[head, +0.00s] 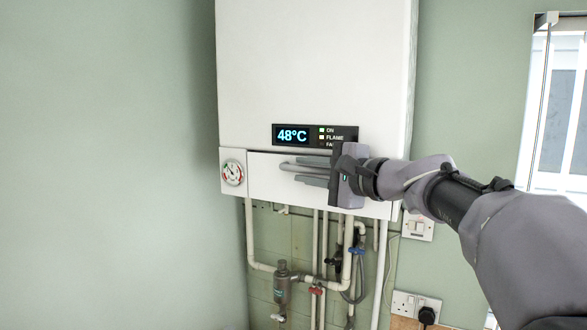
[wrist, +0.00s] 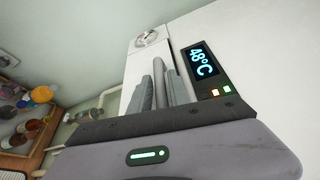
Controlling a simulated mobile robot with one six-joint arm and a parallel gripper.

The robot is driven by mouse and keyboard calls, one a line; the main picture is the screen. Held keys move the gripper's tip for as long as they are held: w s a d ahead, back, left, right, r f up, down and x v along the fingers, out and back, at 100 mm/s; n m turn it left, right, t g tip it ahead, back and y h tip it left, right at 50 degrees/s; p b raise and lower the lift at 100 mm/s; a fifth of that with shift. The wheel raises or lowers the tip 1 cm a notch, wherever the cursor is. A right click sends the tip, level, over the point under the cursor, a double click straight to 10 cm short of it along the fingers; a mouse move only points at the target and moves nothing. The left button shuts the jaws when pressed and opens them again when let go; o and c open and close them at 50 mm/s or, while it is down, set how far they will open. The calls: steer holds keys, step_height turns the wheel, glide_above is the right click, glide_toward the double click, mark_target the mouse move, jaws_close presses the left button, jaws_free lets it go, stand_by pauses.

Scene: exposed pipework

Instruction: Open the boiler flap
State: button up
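The boiler (head: 315,65) is a white wall unit. Its flap (head: 262,178) is the white panel along the bottom, below the display; a dark line runs along its top edge. The flap looks shut or nearly so. A light grey bar handle (head: 286,166) sticks out from the flap. My gripper (head: 312,171) reaches in from the right, its grey fingers above and below the handle. In the wrist view, the handle (wrist: 160,88) lies closely between the two fingers of my gripper (wrist: 160,92), which look shut on it. The contact itself is hard to see.
A round gauge (head: 233,173) sits left of the flap. The display (head: 292,135) reads 48°C. Pipes and valves (head: 318,280) hang below the boiler. Sockets (head: 416,305) and a switch (head: 417,226) are on the wall at right. The wall at left is bare.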

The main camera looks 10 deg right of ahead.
steer(key=shift+s, duration=0.1)
jaws_close()
stand_by(1.2)
